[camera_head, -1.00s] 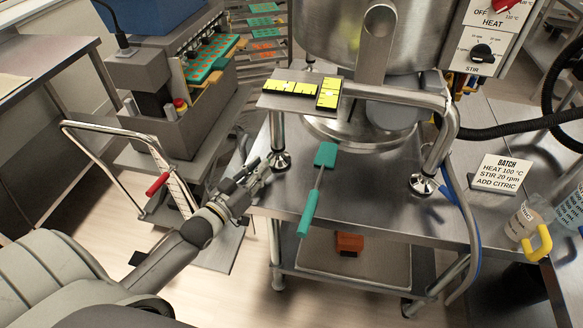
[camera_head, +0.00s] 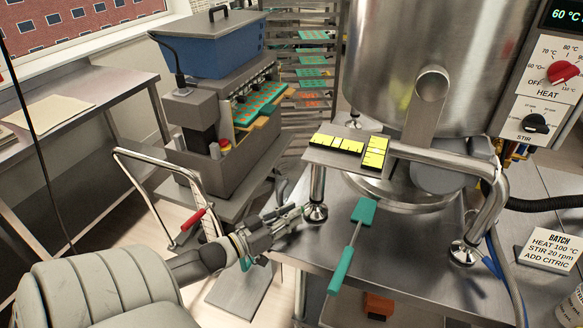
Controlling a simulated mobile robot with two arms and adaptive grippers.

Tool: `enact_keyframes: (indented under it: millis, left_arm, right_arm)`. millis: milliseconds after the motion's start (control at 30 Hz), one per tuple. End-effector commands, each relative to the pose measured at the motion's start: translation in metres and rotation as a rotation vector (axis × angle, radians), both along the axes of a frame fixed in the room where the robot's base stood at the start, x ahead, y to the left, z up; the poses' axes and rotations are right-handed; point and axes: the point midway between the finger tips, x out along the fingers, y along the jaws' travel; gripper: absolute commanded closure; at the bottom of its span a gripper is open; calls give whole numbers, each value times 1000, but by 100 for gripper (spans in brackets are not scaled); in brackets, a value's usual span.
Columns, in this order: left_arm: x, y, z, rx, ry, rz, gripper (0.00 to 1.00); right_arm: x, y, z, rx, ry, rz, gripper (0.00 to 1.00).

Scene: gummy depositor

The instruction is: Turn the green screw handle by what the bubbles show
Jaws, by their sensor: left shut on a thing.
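My left gripper (camera_head: 290,215) is beside the left front foot (camera_head: 316,212) of the kettle stand. It is shut on the green screw handle, which the fingers mostly hide. A small green piece (camera_head: 246,263) shows below the gripper; I cannot tell whether it belongs to the handle. Two yellow bubble levels, one lengthwise (camera_head: 337,144) and one crosswise (camera_head: 375,153), lie on a metal plate (camera_head: 318,155) on the stand. Their bubbles are too small to read. My right gripper is not in view.
The steel kettle (camera_head: 430,50) stands above the table (camera_head: 410,235). A teal spatula (camera_head: 341,270) lies across the table's front edge. A batch card (camera_head: 549,248) is at right. The grey depositor (camera_head: 220,165) and a cart handle (camera_head: 150,155) are at left.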

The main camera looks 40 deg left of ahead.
Motion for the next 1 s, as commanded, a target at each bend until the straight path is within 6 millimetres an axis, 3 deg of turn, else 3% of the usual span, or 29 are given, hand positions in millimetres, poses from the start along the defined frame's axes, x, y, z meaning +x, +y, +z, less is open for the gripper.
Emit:
enact_keyframes:
  millis: [33, 67, 100, 200, 300, 733, 1000]
  left_arm:
    - [-2, -1, -6, 1, 15, 1, 100]
    - [-2, -1, -7, 1, 15, 1, 83]
    - [-2, -1, -7, 1, 16, 1, 78]
    - [-2, -1, -7, 1, 16, 1, 66]
    - [-2, -1, -7, 0, 17, 2, 62]
    - [-6, 1, -4, 0, 8, 1, 62]
    - [-46, 8, -5, 0, 14, 2, 62]
  right_arm:
    - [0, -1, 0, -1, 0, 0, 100]
    - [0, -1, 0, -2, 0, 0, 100]
    - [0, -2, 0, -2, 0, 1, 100]
    - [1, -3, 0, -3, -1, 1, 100]
    - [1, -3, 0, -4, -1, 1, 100]
    - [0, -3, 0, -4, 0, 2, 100]
    - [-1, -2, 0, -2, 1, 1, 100]
